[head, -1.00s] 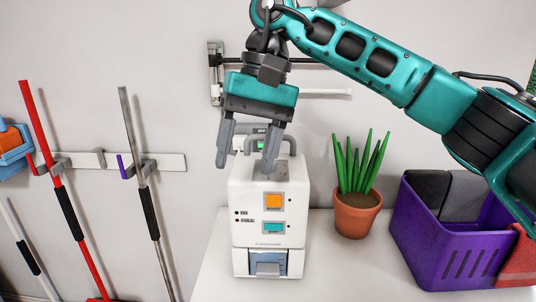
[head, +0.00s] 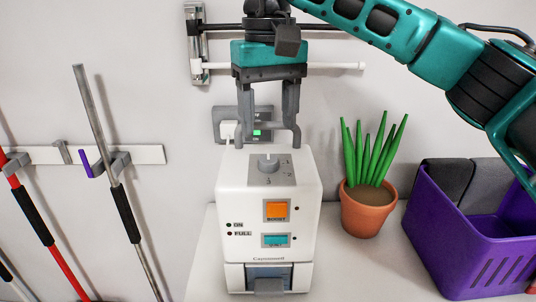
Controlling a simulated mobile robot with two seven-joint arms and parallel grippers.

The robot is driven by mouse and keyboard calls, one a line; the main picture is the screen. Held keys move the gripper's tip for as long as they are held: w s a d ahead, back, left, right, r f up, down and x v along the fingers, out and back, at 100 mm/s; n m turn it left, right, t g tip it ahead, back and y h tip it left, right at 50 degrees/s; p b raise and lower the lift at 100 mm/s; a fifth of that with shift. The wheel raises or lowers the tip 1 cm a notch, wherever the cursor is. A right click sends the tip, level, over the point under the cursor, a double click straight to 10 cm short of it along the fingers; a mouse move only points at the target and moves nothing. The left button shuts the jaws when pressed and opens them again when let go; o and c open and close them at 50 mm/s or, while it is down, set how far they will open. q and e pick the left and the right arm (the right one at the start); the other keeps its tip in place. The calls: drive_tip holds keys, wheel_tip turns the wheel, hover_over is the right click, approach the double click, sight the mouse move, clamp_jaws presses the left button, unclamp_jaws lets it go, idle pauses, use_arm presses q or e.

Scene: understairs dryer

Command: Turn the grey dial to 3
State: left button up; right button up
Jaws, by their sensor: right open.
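The grey dial (head: 268,163) sits on a grey plate on the top of the white machine (head: 238,198), with small marks around it that are too small to read with certainty. My right gripper (head: 268,143) points down just above and behind the dial. Its two fingers are open and spread to either side, with nothing between them. I cannot tell whether the fingertips touch the machine's top. The dial is in clear view below the gap between the fingers. My left gripper is not in view.
The machine's front has an orange button (head: 276,210) and a teal button (head: 275,240). A potted plant (head: 368,212) and a purple crate (head: 455,250) stand to its right. A wall socket with a white plug (head: 227,130) is behind. Tools hang at the left.

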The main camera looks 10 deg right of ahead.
sight(269, 158)
wheel_tip(269, 158, down, 6)
drive_tip(key=shift+f+b, duration=0.15)
drive_tip(key=shift+b, duration=0.15)
drive_tip(key=c, duration=1)
